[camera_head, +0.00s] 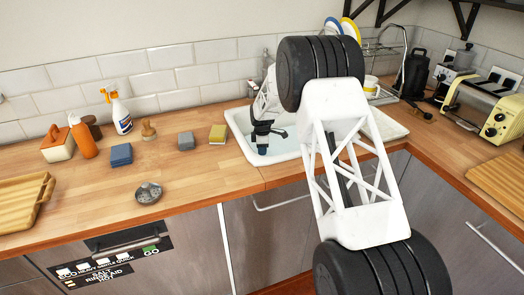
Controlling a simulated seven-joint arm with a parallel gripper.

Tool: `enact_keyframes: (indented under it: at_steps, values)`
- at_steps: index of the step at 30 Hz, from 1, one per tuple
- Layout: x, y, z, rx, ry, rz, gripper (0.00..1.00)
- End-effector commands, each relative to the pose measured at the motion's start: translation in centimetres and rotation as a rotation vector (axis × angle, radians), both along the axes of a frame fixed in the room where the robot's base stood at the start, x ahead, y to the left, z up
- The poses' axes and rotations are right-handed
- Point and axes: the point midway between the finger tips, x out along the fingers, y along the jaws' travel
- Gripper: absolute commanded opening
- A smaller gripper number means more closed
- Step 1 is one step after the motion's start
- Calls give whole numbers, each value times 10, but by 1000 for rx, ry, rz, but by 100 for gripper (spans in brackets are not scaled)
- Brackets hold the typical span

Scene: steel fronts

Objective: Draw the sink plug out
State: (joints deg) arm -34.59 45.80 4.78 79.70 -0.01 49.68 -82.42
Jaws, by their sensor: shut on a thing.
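The white sink (236,128) is set into the wooden counter, with pale bluish water or shading in its basin. My gripper (262,147) points down into the left part of the basin, its dark fingers low and close together. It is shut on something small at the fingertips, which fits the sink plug. The plug itself is too small and dark to make out apart from the fingers. I cannot tell whether it sits in the drain or is clear of it. My arm hides the middle of the sink.
On the left counter stand a spray bottle (121,113), orange bottle (83,138), blue sponge (121,155), grey block (186,141), yellow sponge (217,134) and a round metal object (148,193). A toaster (485,107) and black kettle (412,74) stand right. A dish rack (384,94) is behind my arm.

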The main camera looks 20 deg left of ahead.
Motion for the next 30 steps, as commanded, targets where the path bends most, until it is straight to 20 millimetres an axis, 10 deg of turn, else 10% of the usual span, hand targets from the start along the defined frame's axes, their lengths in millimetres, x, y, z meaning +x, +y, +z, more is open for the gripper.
enact_keyframes:
  at_steps: [30]
  values:
    - [0, 0, 36, 0, 0, 0, 0]
